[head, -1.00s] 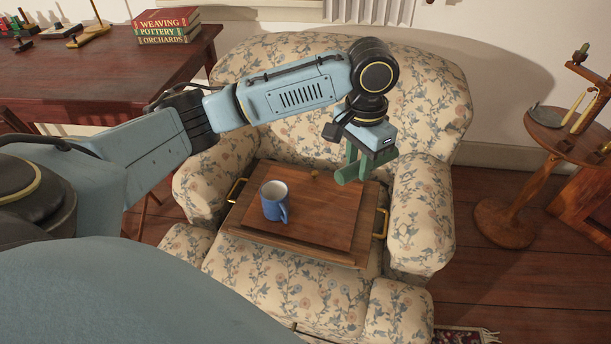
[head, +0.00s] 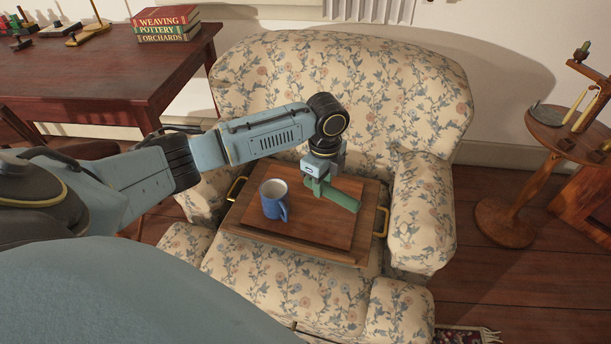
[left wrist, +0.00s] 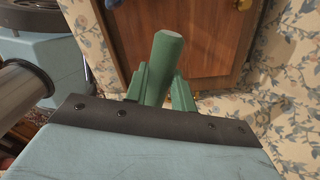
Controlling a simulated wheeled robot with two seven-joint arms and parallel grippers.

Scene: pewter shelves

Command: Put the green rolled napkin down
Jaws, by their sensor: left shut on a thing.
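The green rolled napkin (head: 342,198) is a plain green cylinder, held by my left gripper (head: 318,184) over the right half of the wooden tray. The gripper's green fingers are shut on it, one on each side. In the left wrist view the napkin (left wrist: 164,60) sticks out between the fingers, its pale end over brown wood. It looks close to the tray's surface, but I cannot tell whether it touches. Part of the napkin is hidden by the fingers. My right gripper is not in view.
The wooden tray (head: 243,228) with brass handles rests on a floral armchair (head: 300,65). A blue mug (head: 273,205) stands on it, left of the napkin. The tray's front right is clear. A desk with books (head: 166,22) is at left, a small round table (head: 560,135) at right.

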